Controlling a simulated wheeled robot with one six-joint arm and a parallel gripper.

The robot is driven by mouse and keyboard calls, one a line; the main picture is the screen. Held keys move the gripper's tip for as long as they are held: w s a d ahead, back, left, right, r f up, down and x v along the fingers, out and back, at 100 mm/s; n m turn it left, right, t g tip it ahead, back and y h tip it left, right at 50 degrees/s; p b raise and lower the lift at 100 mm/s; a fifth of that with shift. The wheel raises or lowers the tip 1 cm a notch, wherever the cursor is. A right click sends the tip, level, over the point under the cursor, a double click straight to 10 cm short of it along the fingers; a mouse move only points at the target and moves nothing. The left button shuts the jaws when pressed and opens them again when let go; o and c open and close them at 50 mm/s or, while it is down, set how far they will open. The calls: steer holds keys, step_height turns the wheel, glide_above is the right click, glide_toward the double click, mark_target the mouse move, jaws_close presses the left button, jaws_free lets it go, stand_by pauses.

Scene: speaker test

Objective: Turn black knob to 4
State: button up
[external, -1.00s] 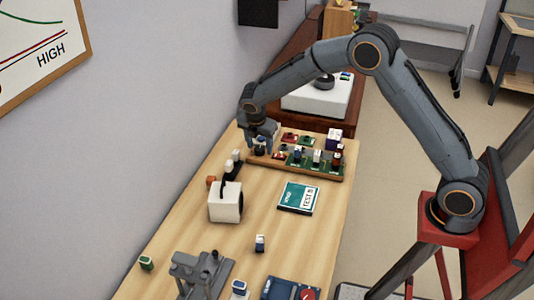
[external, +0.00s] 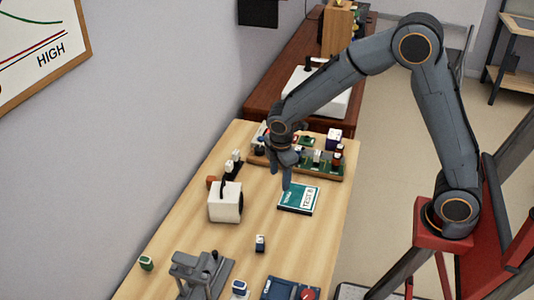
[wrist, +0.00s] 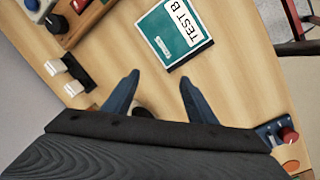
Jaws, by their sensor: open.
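A black knob (wrist: 57,23) stands on the wooden-edged board at the upper left of the wrist view. In the external view a small dark shape (external: 259,151) at the board's left end looks like the same knob. Any number marks around it are too small to read. My gripper (external: 279,178) hangs above the table, in front of the board and apart from the knob. In the wrist view its two blue-grey fingers (wrist: 159,77) are spread with nothing between the tips, and they point toward the TEST B card.
The green TEST B card (external: 298,198) lies right of my gripper. A white cube-shaped box (external: 225,202) stands at the left. The board (external: 310,172) carries several small parts. A blue box (external: 278,288) with a red knob (wrist: 289,135) is near the front. The table's middle is mostly clear.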

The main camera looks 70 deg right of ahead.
steer(key=shift+s+a+f+m+b, duration=0.15)
steer(key=shift+s+a+m, duration=0.45)
steer(key=shift+s+a, duration=0.4)
steer(key=shift+s+a+f+m+b, duration=0.15)
steer(key=shift+s+a+m, duration=0.55)
steer(key=shift+s, duration=0.5)
steer(key=shift+r, duration=0.1)
steer(key=s+a+m+y, duration=0.1)
steer(key=s+a+m, duration=0.2)
steer(key=s, duration=0.4)
steer(key=s+a+f+m, duration=0.1)
steer(key=s+a+m, duration=0.2)
steer(key=s, duration=0.5)
steer(key=shift+a+m+y, duration=0.3)
steer(key=shift+a+y, duration=0.1)
steer(key=shift+a, duration=0.45)
steer(key=shift+w, duration=0.1)
